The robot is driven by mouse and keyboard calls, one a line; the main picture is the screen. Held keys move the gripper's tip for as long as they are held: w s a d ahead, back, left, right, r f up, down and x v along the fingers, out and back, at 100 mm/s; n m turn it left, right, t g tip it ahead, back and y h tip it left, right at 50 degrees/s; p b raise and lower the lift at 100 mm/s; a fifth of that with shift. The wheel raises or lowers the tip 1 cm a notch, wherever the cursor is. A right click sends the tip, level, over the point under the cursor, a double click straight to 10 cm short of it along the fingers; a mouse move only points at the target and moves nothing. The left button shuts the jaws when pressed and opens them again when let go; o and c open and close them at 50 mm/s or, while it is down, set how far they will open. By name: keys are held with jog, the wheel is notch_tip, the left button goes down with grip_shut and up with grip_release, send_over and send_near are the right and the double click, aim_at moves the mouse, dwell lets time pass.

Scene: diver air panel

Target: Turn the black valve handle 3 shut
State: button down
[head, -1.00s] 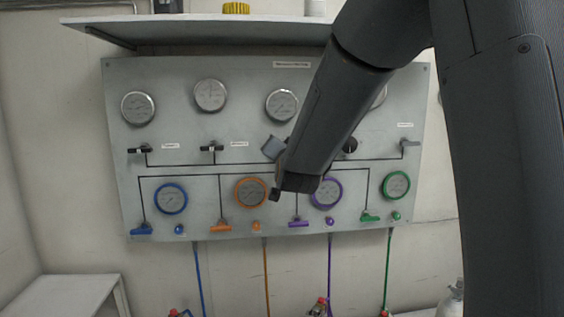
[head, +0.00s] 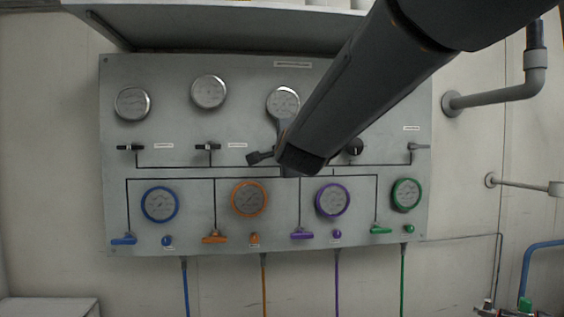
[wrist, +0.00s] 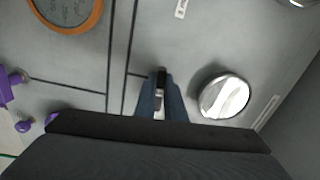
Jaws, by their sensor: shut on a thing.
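Black valve handle 3 (wrist: 161,76) shows in the wrist view as a small dark and bright piece between my fingertips. My gripper (wrist: 160,100) is shut on it, with one blue-grey finger at each side. In the head view my gripper (head: 281,148) is at the panel, below the third gauge (head: 283,102). My wrist and forearm cover most of that spot, so the angle of the handle is hard to tell there.
On the grey panel (head: 180,130), two black valve handles (head: 130,147) (head: 208,147) sit left of my gripper, and a black knob (head: 354,147) sits right. Coloured gauges and handles, such as the purple handle (head: 302,235), are below. A shelf (head: 225,30) overhangs the panel.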

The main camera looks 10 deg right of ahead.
jog(key=shift+m+b, duration=0.5)
jog(key=shift+b, duration=0.1)
jog(key=c, duration=1.8)
grip_release()
jog(key=shift+c, duration=0.2)
jog(key=shift+s, duration=0.1)
jog(key=s, duration=0.7)
jog(key=shift+s+a, duration=0.3)
jog(key=shift+a, duration=0.1)
